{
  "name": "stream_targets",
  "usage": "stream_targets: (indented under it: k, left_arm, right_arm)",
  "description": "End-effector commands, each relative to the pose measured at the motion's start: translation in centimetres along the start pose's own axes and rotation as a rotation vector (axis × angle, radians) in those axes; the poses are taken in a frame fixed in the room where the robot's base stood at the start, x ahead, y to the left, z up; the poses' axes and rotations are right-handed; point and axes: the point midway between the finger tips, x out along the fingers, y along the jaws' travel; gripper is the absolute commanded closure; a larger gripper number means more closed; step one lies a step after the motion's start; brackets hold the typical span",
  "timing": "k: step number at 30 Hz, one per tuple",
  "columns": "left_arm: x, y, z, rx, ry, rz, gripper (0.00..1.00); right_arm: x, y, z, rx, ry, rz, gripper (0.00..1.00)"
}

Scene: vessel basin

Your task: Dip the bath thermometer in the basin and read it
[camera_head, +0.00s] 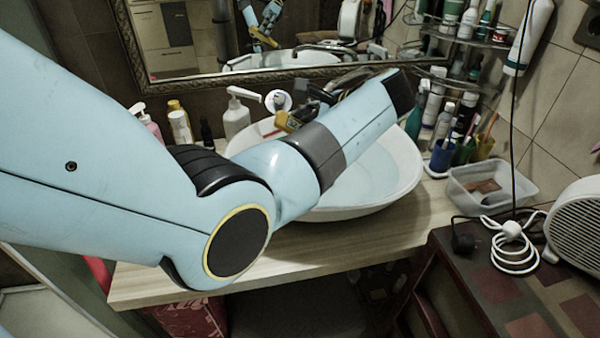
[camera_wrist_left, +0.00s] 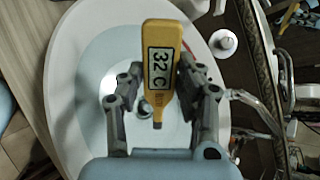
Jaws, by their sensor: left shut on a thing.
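The yellow bath thermometer (camera_wrist_left: 162,40) is between the two fingers of my left gripper (camera_wrist_left: 161,82) in the left wrist view. Its display faces that camera and reads 32 C, turned sideways in the picture. Its narrow dark tip lies over the pale water of the white basin (camera_wrist_left: 60,95); I cannot tell whether the tip touches the water. In the head view, part of the thermometer (camera_head: 284,121) shows above my left forearm, over the far left side of the basin (camera_head: 408,170). My arm hides much of that gripper there. My right gripper is not in view.
The basin stands on a wooden counter (camera_head: 290,262). A white pump bottle (camera_head: 236,118) and other bottles stand at the back left. A clear plastic tray (camera_head: 492,190) and several bottles are at the right. A mirror (camera_head: 180,45) hangs behind.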

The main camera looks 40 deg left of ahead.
Motion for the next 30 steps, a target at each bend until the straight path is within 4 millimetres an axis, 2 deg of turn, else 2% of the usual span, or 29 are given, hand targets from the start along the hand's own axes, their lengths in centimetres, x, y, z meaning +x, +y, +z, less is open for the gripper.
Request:
stream_targets:
  k: [11, 21, 30]
  left_arm:
    - [-0.1, -0.1, 0.1, -0.001, 0.000, 0.000, 0.98]
    - [-1.7, -1.5, 1.8, -0.001, 0.001, -0.001, 0.98]
    - [-1.8, -1.6, 1.9, 0.000, 0.000, 0.000, 0.98]
  right_arm:
    - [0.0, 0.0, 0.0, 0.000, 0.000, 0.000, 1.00]
    - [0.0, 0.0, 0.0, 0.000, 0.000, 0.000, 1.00]
    - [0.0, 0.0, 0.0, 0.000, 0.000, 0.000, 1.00]
